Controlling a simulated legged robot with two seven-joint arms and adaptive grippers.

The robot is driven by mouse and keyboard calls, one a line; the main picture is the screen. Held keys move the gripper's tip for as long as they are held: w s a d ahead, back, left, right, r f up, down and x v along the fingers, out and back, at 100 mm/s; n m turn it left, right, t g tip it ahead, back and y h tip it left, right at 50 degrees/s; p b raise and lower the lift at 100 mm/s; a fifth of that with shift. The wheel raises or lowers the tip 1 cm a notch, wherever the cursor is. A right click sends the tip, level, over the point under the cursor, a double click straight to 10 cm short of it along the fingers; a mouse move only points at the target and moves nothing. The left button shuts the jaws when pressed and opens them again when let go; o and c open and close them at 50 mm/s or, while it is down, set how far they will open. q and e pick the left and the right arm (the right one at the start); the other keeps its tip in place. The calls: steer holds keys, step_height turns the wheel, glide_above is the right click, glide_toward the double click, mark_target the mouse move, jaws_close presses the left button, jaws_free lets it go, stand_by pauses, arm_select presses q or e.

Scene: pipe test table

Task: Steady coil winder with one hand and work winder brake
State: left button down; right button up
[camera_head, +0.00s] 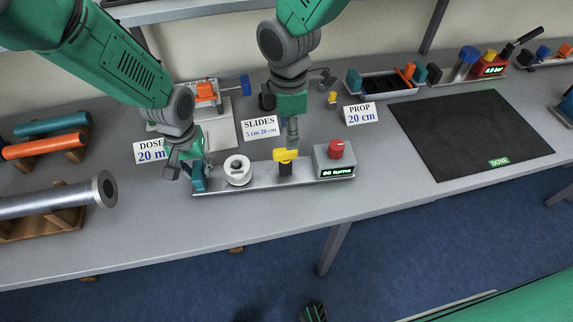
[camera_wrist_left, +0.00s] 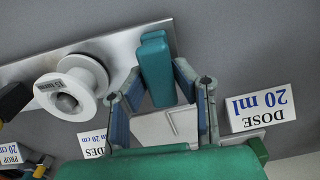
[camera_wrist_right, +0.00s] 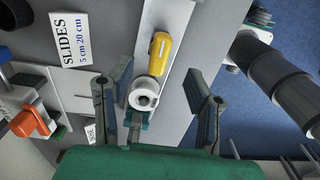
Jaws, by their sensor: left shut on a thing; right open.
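The coil winder is a long metal base (camera_head: 262,180) on the table. It carries a teal grip block (camera_head: 199,181) at its left end, a white spool (camera_head: 238,171), a yellow-topped lever (camera_head: 285,155) on a dark post, and a grey box (camera_head: 325,162) with a red knob (camera_head: 336,149) and a green turns display. My left gripper (camera_head: 188,168) is shut on the teal block (camera_wrist_left: 157,72), its fingers on either side in the left wrist view. My right gripper (camera_head: 293,138) is open above the yellow lever, which shows between its fingers in the right wrist view (camera_wrist_right: 159,54).
Label cards for DOSE (camera_head: 150,150), SLIDES (camera_head: 260,128) and PROP (camera_head: 360,114) stand behind the winder. A metal pipe (camera_head: 50,203) lies on a wooden rack at left. A dark DONE mat (camera_head: 465,130) lies empty at right. The table's front edge is close to the winder.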

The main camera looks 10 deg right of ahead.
step_height(320, 180, up, 8)
stand_by(0.6)
arm_select(q)
steer(key=c, duration=1.2)
jaws_free()
